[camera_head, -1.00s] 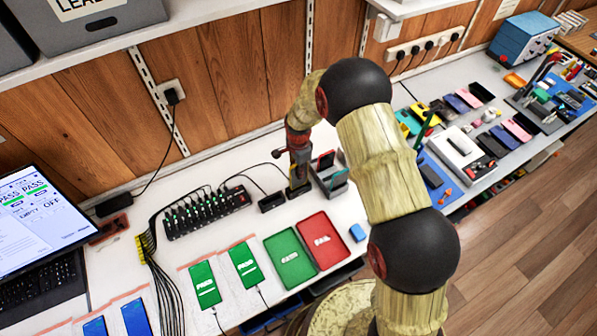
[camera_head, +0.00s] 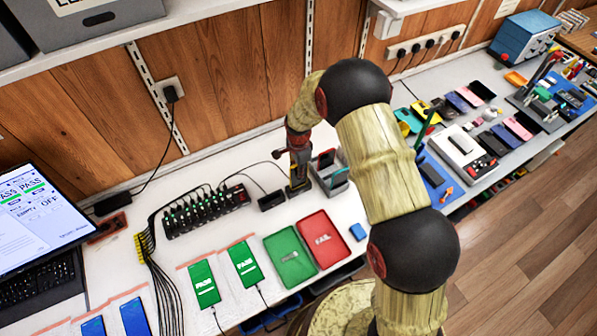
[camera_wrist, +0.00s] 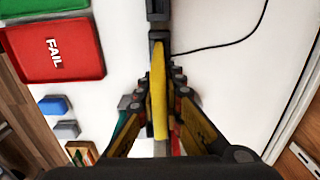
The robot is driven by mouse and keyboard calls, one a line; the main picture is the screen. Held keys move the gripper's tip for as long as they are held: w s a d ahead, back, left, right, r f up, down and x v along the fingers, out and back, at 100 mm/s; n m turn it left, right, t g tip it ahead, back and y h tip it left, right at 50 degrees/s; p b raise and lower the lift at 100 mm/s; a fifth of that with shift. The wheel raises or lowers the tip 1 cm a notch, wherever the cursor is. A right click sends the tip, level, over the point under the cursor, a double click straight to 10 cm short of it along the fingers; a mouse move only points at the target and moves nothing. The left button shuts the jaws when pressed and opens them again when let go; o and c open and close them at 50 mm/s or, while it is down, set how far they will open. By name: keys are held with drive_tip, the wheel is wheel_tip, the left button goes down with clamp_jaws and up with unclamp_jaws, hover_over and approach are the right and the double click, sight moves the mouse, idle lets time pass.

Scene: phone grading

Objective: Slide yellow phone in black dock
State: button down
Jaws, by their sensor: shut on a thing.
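My gripper (camera_wrist: 159,92) is shut on the yellow phone (camera_wrist: 159,112), which stands on edge between the fingers in the wrist view. The phone's far end meets or overlaps a black dock (camera_wrist: 158,36); I cannot tell whether it sits inside. A second black block (camera_wrist: 157,9) lies just beyond, in line with it. In the head view my gripper (camera_head: 298,180) points down at the bench, right of a small black dock (camera_head: 271,201). The phone is mostly hidden there.
A grey rack (camera_head: 331,184) with red and teal items stands close right of my gripper. A green tray (camera_head: 276,262) and a red tray (camera_head: 336,258) lie in front. A black charging hub (camera_head: 185,221) with cables is to the left.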

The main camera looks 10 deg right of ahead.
drive_tip(key=shift+f, duration=0.15)
idle(0.4)
drive_tip(key=shift+f+b, duration=0.45)
drive_tip(key=shift+f, duration=0.05)
drive_tip(key=shift+f, duration=0.15)
idle(0.4)
drive_tip(key=shift+f+b, duration=0.45)
drive_tip(key=shift+f, duration=0.05)
drive_tip(key=c, duration=1.8)
unclamp_jaws()
drive_tip(key=shift+c, duration=0.2)
drive_tip(key=shift+r, duration=0.1)
